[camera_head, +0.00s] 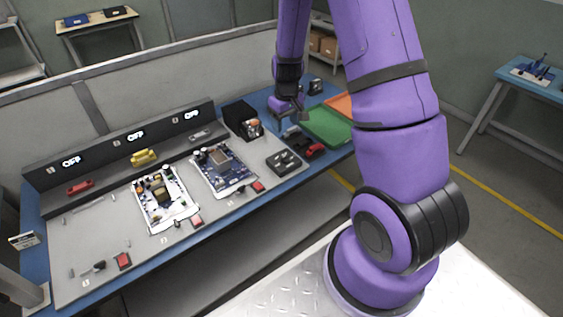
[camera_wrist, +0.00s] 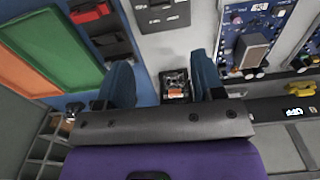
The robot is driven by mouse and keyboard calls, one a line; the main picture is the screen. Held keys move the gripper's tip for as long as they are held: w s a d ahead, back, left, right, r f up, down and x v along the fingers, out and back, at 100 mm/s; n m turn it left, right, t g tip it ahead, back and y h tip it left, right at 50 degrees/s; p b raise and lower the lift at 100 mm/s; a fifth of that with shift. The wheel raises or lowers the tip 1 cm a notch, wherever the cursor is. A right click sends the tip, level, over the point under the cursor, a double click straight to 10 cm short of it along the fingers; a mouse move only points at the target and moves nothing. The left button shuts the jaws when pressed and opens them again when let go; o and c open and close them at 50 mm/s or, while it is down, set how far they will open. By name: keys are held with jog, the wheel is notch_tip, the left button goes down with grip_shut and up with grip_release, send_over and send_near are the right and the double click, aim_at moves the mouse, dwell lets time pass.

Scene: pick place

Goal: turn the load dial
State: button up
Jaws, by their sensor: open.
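My gripper (camera_head: 291,107) is open above the back right part of the bench. In the wrist view my gripper (camera_wrist: 161,78) shows its two blue fingers spread apart with nothing held. A black box (camera_head: 240,115) with orange and metal parts at its front stands just left of my gripper in the head view. In the wrist view a small black-framed unit (camera_wrist: 175,86) with an orange part shows between the fingers, apart from them. I cannot make out for certain which part is the load dial.
Two circuit boards (camera_head: 165,199) (camera_head: 223,169) lie on the grey bench panel (camera_head: 100,220). Three displays (camera_head: 136,135) along the back read OFF. A grey box (camera_head: 284,162) with dark slots, a green tray (camera_head: 327,126) and an orange tray (camera_head: 341,104) are at the right.

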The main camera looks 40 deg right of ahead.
aim_at(286, 155)
jog(key=f, duration=1.2)
jog(key=shift+s+a+f, duration=0.1)
jog(key=shift+s+f, duration=0.15)
jog(key=shift+f, duration=0.1)
jog(key=c, duration=0.9)
